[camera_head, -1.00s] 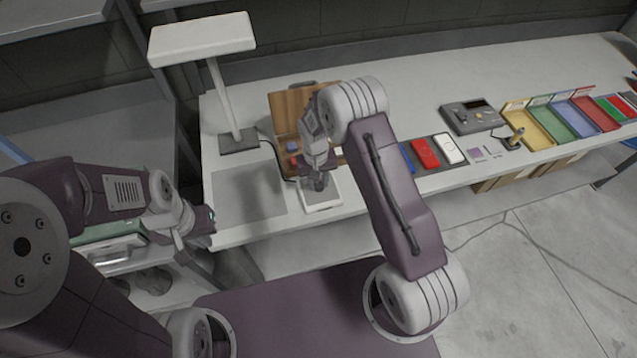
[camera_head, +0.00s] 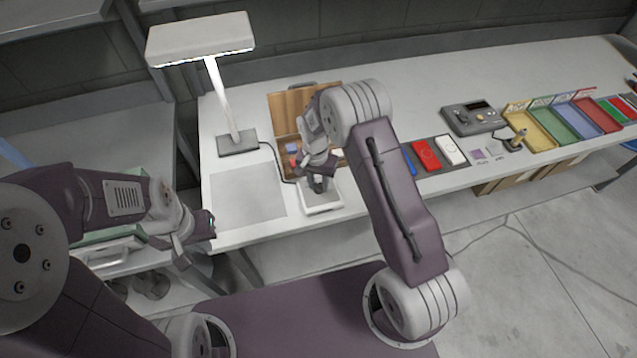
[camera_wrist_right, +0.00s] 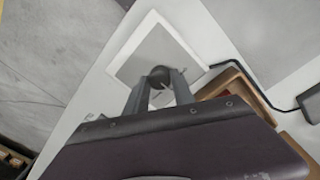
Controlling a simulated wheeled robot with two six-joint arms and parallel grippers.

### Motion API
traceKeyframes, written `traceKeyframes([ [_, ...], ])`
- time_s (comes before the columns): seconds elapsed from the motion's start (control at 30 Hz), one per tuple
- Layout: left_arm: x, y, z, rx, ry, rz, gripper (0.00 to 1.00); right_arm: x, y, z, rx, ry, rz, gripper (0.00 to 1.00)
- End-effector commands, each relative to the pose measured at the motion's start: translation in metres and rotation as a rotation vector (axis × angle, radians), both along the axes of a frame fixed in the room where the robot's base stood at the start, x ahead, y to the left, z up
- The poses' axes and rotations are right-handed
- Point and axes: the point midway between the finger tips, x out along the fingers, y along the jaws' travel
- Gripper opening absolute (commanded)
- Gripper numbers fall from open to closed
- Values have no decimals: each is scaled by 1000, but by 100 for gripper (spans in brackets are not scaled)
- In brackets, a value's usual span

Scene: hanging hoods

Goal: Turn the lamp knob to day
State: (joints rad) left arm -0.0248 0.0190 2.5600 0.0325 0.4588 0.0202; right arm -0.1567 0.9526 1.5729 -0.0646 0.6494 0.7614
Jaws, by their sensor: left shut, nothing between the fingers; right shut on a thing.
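The lamp (camera_head: 200,36) stands at the back left of the table, its white head lit along the lower edge. Its control box, a white-edged grey panel (camera_head: 322,207), lies near the front edge and also shows in the right wrist view (camera_wrist_right: 143,50). The dark round knob (camera_wrist_right: 160,75) stands on this panel between my right fingers. My right gripper (camera_head: 320,183) is shut on the knob, which it hides in the head view. My left gripper (camera_head: 208,224) is shut and empty beside the table's left front corner. The knob's markings are not readable.
A grey mat (camera_head: 240,196) lies bare left of the panel. An open wooden box (camera_head: 285,112) stands behind my right gripper, and a black cable (camera_head: 273,160) runs to the panel. Phones, a grey device (camera_head: 474,118) and coloured trays (camera_head: 531,131) line the right.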

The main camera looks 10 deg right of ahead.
Motion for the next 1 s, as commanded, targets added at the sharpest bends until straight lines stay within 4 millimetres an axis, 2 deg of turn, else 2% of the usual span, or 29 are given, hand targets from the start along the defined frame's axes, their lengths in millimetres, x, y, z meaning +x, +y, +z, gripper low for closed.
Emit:
traceKeyframes([
  [0.37,0,0,0,0,0,0,0,-2,0,-2,-1,6,-3,0],
  [0.4,0,0,0,0,0,0,0,-2,0,-2,-1,6,-3,32],
  [0.47,0,0,0,0,0,0,0,-2,0,-2,-1,6,-3,49],
  [0.5,0,0,-1,0,0,0,0,-2,0,-2,-1,5,-3,51],
  [0.83,0,0,-1,0,0,0,0,0,0,4,0,1,-3,51],
  [1.0,0,0,-6,0,0,0,0,2,2,39,1,-3,-3,51],
])
